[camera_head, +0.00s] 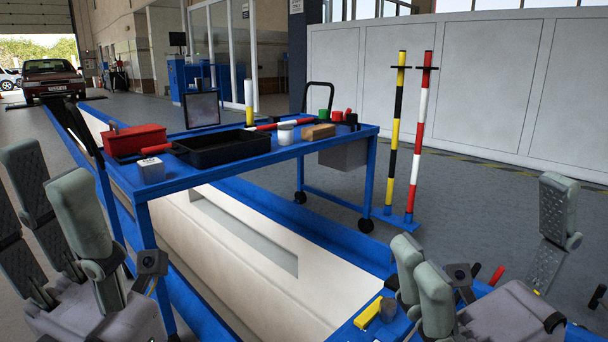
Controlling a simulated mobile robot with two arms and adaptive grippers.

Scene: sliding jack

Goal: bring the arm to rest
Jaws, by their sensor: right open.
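My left gripper (47,187) is at the lower left, with its grey padded fingers pointing up and spread. I see nothing held between them. My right gripper (487,228) is at the lower right, its fingers spread wide and empty. It is above a blue surface (350,331) at the bottom edge, where a yellow piece (368,313) lies to the left of its fingers. Both grippers stand in front of a blue wheeled table (235,160), apart from the items on it. Most of both arms is out of view.
The table carries a red toolbox (135,139), a black tray (222,150), a white box (151,171), a white pot (285,134) and a brown block (318,132). Striped yellow-black (397,130) and red-white (420,135) poles stand right of it. Grey floor (490,190) lies open beyond.

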